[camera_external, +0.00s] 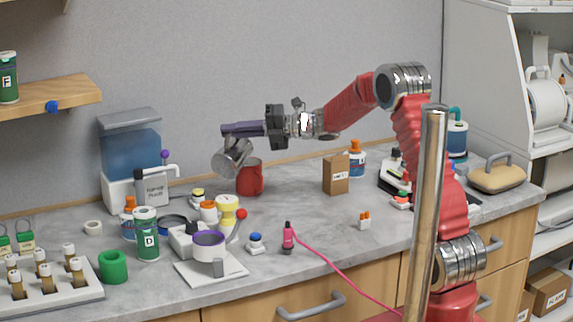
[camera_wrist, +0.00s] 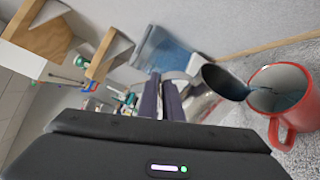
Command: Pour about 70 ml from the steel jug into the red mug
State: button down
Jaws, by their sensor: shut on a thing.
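The steel jug (camera_external: 231,159) is tilted in the air beside the red mug, its mouth toward the mug. In the wrist view the jug (camera_wrist: 226,82) has its lip at the mug's rim, and bluish liquid shows between the lip and the mug. The red mug (camera_external: 250,178) stands upright on the counter near the back wall. In the wrist view the mug (camera_wrist: 296,117) has dark bluish liquid inside; how much I cannot tell. My gripper (camera_external: 243,129) is shut on the jug, above and left of the mug; its fingers also show in the wrist view (camera_wrist: 162,100).
A water dispenser (camera_external: 133,160) stands left of the jug. A cardboard box (camera_external: 336,174) stands right of the mug, with clear counter between. A shelf (camera_external: 55,98) juts out at the left.

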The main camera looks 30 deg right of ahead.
aim_at(226, 152)
jog(key=shift+w+d+r+m+p, duration=0.4)
jog(key=shift+w+d+m, duration=0.15)
jog(key=shift+d, duration=0.2)
dwell(1.0)
jog(key=shift+s+a, duration=0.1)
jog(key=a, duration=0.1)
jog(key=s+a+f+n, duration=0.1)
jog(key=s+a+n, duration=0.1)
jog(key=shift+s+a+f+h, duration=0.15)
jog(key=shift+s+f+h, duration=0.05)
jog(key=shift+f+h, duration=0.15)
jog(key=shift+s+a+f+n, duration=0.1)
jog(key=shift+a+f+n, duration=0.05)
jog(key=shift+f+n, duration=0.25)
jog(key=shift+r, duration=0.1)
jog(key=shift+s+a+n+h, duration=0.2)
jog(key=shift+a+n+h, duration=0.1)
jog(key=shift+n, duration=0.15)
jog(key=shift+s+a+n+h, duration=0.2)
jog(key=shift+a+n+h, duration=0.05)
jog(key=shift+n, duration=0.15)
jog(key=shift+f, duration=0.2)
